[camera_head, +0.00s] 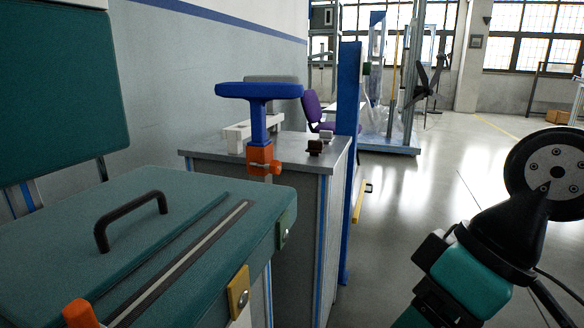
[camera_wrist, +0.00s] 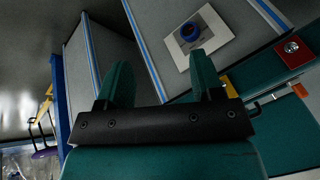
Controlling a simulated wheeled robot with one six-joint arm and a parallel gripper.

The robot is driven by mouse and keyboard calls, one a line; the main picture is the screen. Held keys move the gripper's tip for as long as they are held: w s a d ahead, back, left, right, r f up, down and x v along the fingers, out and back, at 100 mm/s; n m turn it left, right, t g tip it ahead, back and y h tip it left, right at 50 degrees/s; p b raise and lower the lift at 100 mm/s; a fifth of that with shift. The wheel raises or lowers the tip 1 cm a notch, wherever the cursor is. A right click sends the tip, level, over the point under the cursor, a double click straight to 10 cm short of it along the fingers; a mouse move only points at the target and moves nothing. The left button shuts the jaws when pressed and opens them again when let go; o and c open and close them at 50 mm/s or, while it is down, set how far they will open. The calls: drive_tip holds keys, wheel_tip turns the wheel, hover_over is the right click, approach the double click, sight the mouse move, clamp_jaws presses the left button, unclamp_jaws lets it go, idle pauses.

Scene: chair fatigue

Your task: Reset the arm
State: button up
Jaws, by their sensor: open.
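My gripper (camera_wrist: 160,85) shows in the wrist view with its two green fingers spread apart and nothing between them. Beyond the fingers, a grey cabinet (camera_wrist: 105,62) with blue edge strips shows at a tilt. In the head view my arm is at the lower right, black and teal, with a round black disc-shaped part above it. My gripper's fingers cannot be made out in the head view. The arm stands apart from the cabinet and bench, over open floor.
A teal case or bench top (camera_head: 160,225) with a black handle (camera_head: 130,218) fills the lower left. Behind it stands a grey cabinet (camera_head: 295,225) with a blue T-shaped fixture (camera_head: 259,105). A blue post (camera_head: 349,150) rises beside it. The floor (camera_head: 430,180) at the right is clear.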

wheel_tip(320, 180, up, 38)
drive_tip(key=s+d+m+h+p, duration=0.1)
drive_tip(key=s+p, duration=0.1)
drive_tip(key=p, duration=3.5)
drive_tip(key=shift+s+d+p, duration=0.25)
drive_tip(key=shift+p, duration=0.15)
